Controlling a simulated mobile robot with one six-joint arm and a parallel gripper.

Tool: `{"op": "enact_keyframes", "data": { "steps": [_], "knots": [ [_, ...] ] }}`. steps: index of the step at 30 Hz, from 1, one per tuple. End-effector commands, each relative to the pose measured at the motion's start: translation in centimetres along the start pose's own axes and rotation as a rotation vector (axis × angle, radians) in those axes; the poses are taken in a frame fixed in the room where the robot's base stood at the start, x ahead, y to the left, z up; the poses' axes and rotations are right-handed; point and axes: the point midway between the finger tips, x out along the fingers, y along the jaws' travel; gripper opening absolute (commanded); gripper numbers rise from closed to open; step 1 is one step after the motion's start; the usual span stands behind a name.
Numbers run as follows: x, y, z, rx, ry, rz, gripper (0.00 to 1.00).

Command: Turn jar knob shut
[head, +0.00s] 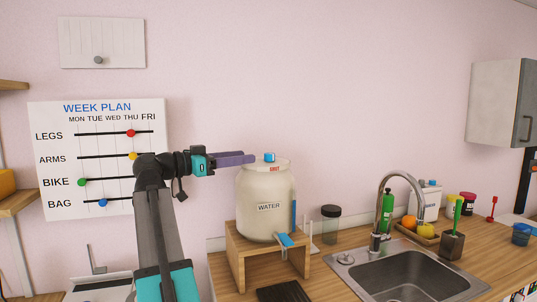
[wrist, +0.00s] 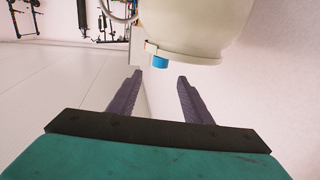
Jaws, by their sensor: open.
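The cream jar (head: 265,190), labelled WATER, stands upright on a wooden stand. A blue knob (head: 269,157) sits on top of its lid, with a small red-lettered label just below that appears to read SHUT. In the wrist view the jar (wrist: 195,22) is upside down at the top, and the knob (wrist: 160,63) shows under its lid. My gripper (head: 254,159) comes from the left at about knob height. Its purple fingers are open and empty; in the wrist view the gripper (wrist: 159,75) points at the knob, which lies just beyond the fingertips, in line with the gap.
The wooden stand (head: 237,262) is on the counter, with a blue tap (head: 285,240) low on the jar. A dark-lidded glass jar (head: 331,225) stands right of it, then the sink (head: 415,275) and faucet (head: 400,179). The wall above the lid is clear.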

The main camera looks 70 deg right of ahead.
Motion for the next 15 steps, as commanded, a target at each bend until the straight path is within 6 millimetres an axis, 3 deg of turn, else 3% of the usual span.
{"op": "enact_keyframes", "data": {
  "steps": [15],
  "knots": [
    [6.8, 0.0, -0.1, 0.0, 0.0, 0.001, 0.45]
  ]
}}
